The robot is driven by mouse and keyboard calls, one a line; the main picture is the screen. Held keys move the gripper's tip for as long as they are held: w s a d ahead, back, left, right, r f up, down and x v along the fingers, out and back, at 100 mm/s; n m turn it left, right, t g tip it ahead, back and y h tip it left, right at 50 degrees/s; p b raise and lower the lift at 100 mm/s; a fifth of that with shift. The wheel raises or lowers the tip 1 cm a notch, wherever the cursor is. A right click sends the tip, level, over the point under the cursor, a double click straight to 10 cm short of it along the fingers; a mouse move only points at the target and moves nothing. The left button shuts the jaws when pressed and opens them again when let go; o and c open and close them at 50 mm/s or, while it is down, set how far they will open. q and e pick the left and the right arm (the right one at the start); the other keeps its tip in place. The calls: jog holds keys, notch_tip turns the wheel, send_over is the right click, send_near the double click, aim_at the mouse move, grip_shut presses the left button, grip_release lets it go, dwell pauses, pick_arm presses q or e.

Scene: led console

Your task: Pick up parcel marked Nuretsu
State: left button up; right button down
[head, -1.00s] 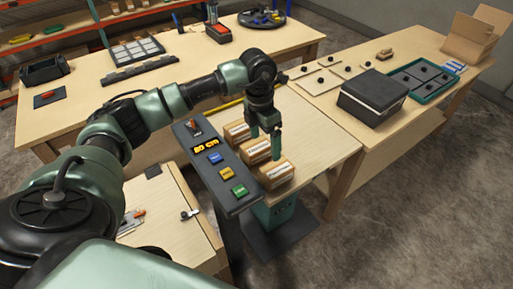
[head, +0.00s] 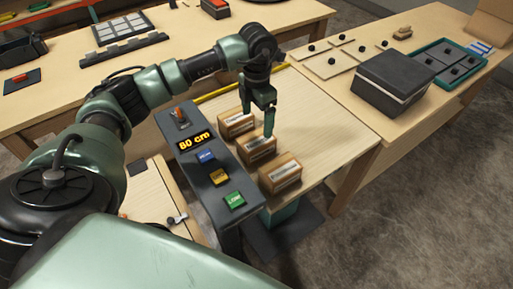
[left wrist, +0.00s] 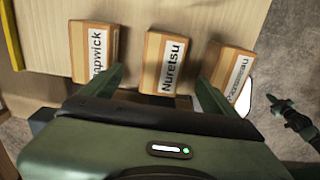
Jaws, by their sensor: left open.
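Three cardboard parcels with white labels stand in a row on the light wooden table. The parcel marked Nuretsu (left wrist: 168,62) is the middle one in the left wrist view, and it also shows in the head view (head: 257,147). My left gripper (head: 260,112) is open at the middle parcel. In the left wrist view its fingers (left wrist: 160,84) lie on either side of the Nuretsu parcel's near end, with nothing held. I cannot tell whether they touch it. A dark gripper-like part, apparently my right gripper (left wrist: 287,112), shows over the floor; its jaws are unclear.
A parcel whose label ends in "apwick" (left wrist: 94,50) stands left of Nuretsu, and another parcel (left wrist: 229,70) stands close on its right. A console (head: 208,165) reading "80 cm" stands beside the row. A black box (head: 393,82) sits on the right-hand table.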

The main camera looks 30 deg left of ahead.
aim_at(257, 138)
pick_arm(q)
jog(key=shift+f, duration=0.9)
jog(key=f, duration=0.2)
jog(key=f+p, duration=0.1)
jog(key=f, duration=0.1)
jog(key=f+p, duration=0.1)
jog(key=f, duration=0.1)
jog(key=shift+s+d, duration=0.1)
jog(key=shift+s, duration=0.2)
jog(key=shift+f+p, duration=0.3)
jog(key=shift+f, duration=0.2)
pick_arm(e)
jog(key=shift+w+a+r, duration=0.65)
jog(key=shift+w+r, duration=0.15)
jog(key=shift+r, duration=0.1)
pick_arm(q)
jog(key=shift+c, duration=0.3)
grip_shut()
pick_arm(e)
jog(key=shift+d, duration=0.4)
pick_arm(q)
jog(key=shift+w+r, duration=0.1)
